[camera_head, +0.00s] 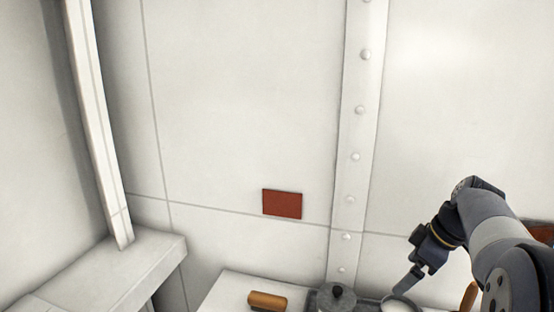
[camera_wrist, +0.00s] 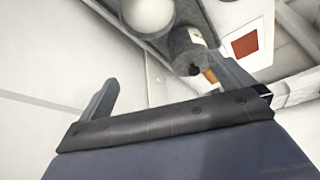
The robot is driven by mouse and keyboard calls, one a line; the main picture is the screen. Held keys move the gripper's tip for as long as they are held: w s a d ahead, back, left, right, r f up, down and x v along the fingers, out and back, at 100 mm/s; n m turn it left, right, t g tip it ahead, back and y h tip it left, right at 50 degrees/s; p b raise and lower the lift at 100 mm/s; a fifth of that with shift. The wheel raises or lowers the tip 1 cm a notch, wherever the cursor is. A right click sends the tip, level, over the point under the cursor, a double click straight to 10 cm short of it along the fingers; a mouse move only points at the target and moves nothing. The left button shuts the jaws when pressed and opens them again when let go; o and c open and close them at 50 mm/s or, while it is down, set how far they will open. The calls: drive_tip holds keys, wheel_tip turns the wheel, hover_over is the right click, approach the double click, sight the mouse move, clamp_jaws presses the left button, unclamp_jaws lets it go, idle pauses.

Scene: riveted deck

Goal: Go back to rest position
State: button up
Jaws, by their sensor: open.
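My gripper (camera_head: 403,284) is at the lower right of the head view, pointing down and left over the end of a white surface. In the wrist view its two fingers (camera_wrist: 170,90) stand wide apart with nothing between them. Beyond the fingers, the wrist view shows a dark canister with a pale label (camera_wrist: 190,48) and a round white thing (camera_wrist: 149,12) in a grey tray. No rest mark or stand for the arm shows in either view.
A white surface (camera_head: 226,290) holds an orange-brown block (camera_head: 267,301), a dark lidded pot (camera_head: 337,297) and a round white dish (camera_head: 400,306) close below my gripper. A red-brown plate (camera_head: 282,204) is on the white wall. A white ledge (camera_head: 125,265) is at left. Open air lies above the surface.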

wheel_tip(320, 180, down, 10)
drive_tip(key=shift+w+d+p, duration=0.1)
drive_tip(key=shift+d+p, duration=0.05)
drive_tip(key=shift+p, duration=0.15)
drive_tip(key=shift+d+r, duration=0.25)
drive_tip(key=shift+r, duration=0.3)
drive_tip(key=shift+s+r, duration=0.25)
drive_tip(key=shift+r, duration=0.2)
drive_tip(key=shift+d, duration=0.1)
drive_tip(key=shift+r, duration=0.2)
